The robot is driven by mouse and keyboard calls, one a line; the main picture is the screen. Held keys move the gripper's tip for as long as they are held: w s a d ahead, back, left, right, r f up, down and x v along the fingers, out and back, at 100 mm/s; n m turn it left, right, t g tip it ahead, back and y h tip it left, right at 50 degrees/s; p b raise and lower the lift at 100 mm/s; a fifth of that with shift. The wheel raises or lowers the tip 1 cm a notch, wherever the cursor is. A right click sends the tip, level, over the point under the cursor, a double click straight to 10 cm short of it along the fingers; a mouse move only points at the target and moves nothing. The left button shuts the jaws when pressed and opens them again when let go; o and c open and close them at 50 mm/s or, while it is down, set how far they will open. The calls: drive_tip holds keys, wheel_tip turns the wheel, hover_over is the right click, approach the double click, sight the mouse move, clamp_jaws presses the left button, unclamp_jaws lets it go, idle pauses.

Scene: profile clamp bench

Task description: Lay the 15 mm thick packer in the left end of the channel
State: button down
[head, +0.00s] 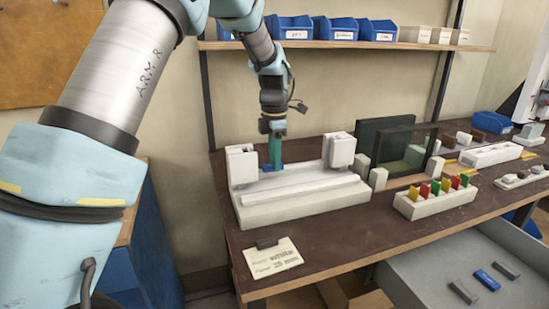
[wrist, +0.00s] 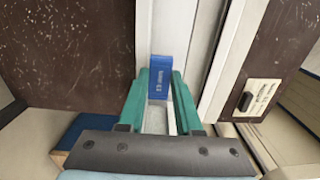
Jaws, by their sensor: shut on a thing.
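The blue packer (wrist: 161,75) is a short flat bar with a printed label too blurred to read surely. My gripper (head: 275,163) is shut on it, with one green finger on each side in the wrist view. In the head view the packer (head: 266,169) shows at the fingertips, over the left end of the channel (head: 300,190) in a long white fixture (head: 305,205). I cannot tell whether the packer touches the channel floor. White clamp blocks stand at the left (head: 241,165) and right (head: 339,150) of the fixture.
A handwritten card (head: 273,260) with a dark block on it lies at the bench's front left. An open drawer (head: 490,275) holds a blue bar (head: 487,280) and grey bars. Dark panels (head: 405,148) and a rack of coloured pieces (head: 435,200) stand right of the fixture.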

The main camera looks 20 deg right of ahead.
drive_tip(key=shift+f+b, duration=0.35)
drive_tip(key=shift+f, duration=0.45)
drive_tip(key=c, duration=0.5)
unclamp_jaws()
drive_tip(key=shift+r+p, duration=3.25)
drive_tip(key=shift+r, duration=0.8)
